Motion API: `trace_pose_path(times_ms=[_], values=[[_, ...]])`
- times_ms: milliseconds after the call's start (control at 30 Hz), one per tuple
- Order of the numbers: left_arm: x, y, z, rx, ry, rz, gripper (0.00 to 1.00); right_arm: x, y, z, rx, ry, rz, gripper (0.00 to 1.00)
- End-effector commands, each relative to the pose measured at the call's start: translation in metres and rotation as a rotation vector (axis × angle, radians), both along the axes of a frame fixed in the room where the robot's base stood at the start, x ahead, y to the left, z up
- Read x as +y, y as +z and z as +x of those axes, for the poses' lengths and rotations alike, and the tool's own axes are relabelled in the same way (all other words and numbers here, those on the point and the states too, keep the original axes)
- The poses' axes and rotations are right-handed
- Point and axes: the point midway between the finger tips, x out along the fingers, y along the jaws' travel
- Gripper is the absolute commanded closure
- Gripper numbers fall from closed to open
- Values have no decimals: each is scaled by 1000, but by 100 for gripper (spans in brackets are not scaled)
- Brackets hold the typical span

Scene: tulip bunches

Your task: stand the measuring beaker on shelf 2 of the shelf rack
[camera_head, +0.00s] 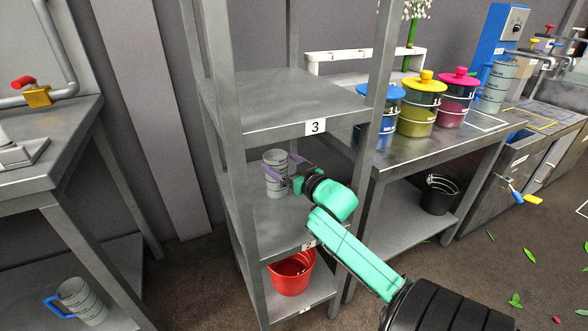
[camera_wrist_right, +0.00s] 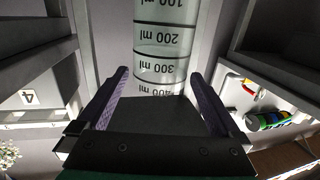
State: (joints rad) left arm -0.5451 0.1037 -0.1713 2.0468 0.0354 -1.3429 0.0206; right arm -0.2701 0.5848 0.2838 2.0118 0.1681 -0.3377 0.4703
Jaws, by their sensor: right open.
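The clear measuring beaker (camera_head: 275,160) with dark graduations stands on shelf 2 (camera_head: 265,217) of the grey shelf rack (camera_head: 228,130), below the shelf labelled 3. My right gripper (camera_head: 283,168) is open at the beaker, reaching into the rack from the right. In the right wrist view the beaker (camera_wrist_right: 163,45) shows its ml marks upside down, in front of the palm and between the lines of the two purple fingers (camera_wrist_right: 160,80). Whether a finger touches it I cannot tell. My left gripper is not in view.
Shelf 3 (camera_head: 290,100) is bare above my gripper. A red bucket (camera_head: 291,272) sits on the shelf below. Rack posts stand close to my right arm. Lidded blue, yellow and pink containers (camera_head: 420,105) stand on the right table. Another beaker (camera_head: 80,300) is at lower left.

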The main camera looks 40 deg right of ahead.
Motion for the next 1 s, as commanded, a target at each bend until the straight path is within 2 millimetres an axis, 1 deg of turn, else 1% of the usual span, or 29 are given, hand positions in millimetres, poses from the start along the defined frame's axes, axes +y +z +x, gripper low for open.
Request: trace_pose_path(times_ms=[33,200,333,433,1000], values=[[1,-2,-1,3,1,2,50,2,0,-10,4,1,3,0],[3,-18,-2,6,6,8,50,5,2,-40,4,0,2,0],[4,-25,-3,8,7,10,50,7,3,-54,2,-1,0,0],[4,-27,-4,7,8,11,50,7,3,-57,0,-1,0,0],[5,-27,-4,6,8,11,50,7,3,-56,0,0,0,0]])
